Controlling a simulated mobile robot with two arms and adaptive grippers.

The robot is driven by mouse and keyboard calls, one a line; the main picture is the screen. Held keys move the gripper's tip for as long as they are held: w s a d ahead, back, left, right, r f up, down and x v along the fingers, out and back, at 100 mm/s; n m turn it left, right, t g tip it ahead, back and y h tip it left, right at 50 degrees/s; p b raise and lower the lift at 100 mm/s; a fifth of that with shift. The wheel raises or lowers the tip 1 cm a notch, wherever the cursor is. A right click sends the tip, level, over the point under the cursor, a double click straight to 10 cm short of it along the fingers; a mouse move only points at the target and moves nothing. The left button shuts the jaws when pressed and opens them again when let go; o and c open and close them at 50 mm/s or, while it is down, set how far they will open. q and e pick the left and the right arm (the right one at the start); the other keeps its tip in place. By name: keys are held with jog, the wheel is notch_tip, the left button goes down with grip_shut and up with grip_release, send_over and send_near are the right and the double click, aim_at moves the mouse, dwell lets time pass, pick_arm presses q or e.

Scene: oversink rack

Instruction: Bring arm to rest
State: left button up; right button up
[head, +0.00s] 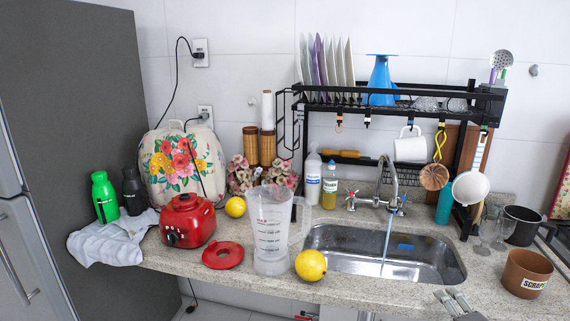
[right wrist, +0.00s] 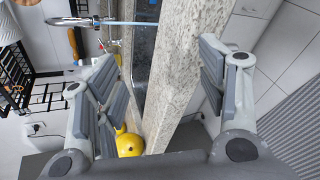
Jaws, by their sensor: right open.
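My right gripper (head: 457,300) shows at the bottom edge of the head view, in front of the counter and right of the sink. In the right wrist view my right gripper (right wrist: 160,90) is open, its two grey fingers wide apart with nothing held between them. The granite counter edge (right wrist: 178,75) shows behind the gap; how far it is from the fingers I cannot tell. The rest of my right arm is out of view. My left gripper is in neither view.
The counter holds a sink (head: 345,262) with running water (head: 387,240), a clear jug (head: 272,235), a red blender base (head: 187,220), a yellow fruit (head: 310,265) and a brown SCRAPS pot (head: 527,273). A black rack (head: 400,108) stands over the sink.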

jog(key=s+a+f+m+g, duration=0.4)
jog(key=s+a+f+m, duration=0.6)
jog(key=s, duration=0.4)
jog(key=s+a+f+m+g+y, duration=0.1)
jog(key=s+a+m+g, duration=0.3)
jog(key=s, duration=0.6)
jog(key=s+a+f+m+g, duration=0.1)
jog(key=s+a+m+g, duration=0.1)
jog(key=s+a+m, duration=0.5)
jog(key=s+d+f+n+g, duration=0.1)
jog(key=s+f, duration=0.1)
jog(key=f, duration=1.2)
jog(key=s+d+f+n+g, duration=0.1)
jog(key=s+f, duration=0.1)
jog(key=f, duration=1.1)
jog(key=s+d+f, duration=0.3)
jog(key=s+f, duration=1.2)
jog(key=s, duration=0.1)
jog(key=shift+f+n+g, duration=0.3)
jog(key=shift+f+g, duration=0.1)
